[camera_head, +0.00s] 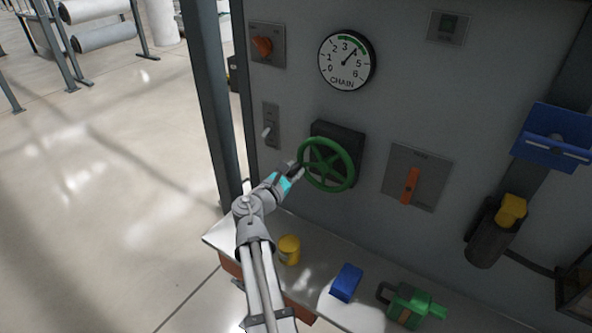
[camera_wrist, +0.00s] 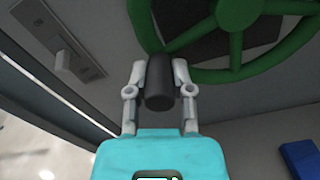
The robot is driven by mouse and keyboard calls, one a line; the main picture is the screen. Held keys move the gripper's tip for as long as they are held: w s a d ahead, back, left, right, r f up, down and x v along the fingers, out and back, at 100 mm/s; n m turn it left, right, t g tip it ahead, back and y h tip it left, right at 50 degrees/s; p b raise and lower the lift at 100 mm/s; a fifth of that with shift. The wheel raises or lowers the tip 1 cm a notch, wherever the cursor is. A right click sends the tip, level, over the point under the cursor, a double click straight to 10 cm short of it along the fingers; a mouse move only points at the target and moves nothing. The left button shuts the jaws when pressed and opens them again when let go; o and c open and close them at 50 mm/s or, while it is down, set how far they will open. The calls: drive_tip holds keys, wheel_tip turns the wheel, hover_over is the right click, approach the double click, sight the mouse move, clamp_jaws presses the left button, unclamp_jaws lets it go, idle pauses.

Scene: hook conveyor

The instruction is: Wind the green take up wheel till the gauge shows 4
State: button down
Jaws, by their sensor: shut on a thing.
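The green take up wheel (camera_head: 327,187) is mounted on the grey panel, on a dark square block. My gripper (camera_head: 297,172) is at the wheel's left rim. In the wrist view, my gripper (camera_wrist: 160,82) is shut on the wheel's dark handle (camera_wrist: 160,95), one finger on each side. Part of the green wheel (camera_wrist: 236,22) shows above and to the right of the handle. The round white CHAIN gauge (camera_head: 340,72) is above the wheel. Its needle points up and right, at about 4, near the end of the green band.
A blue bin (camera_head: 553,135) hangs at right.

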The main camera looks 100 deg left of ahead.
idle(0.4)
drive_tip(key=c, duration=0.5)
unclamp_jaws()
drive_tip(key=shift+d, duration=0.15)
drive_tip(key=v, duration=1.1)
drive_tip(key=shift+s+d, duration=0.2)
drive_tip(key=shift+d, duration=0.1)
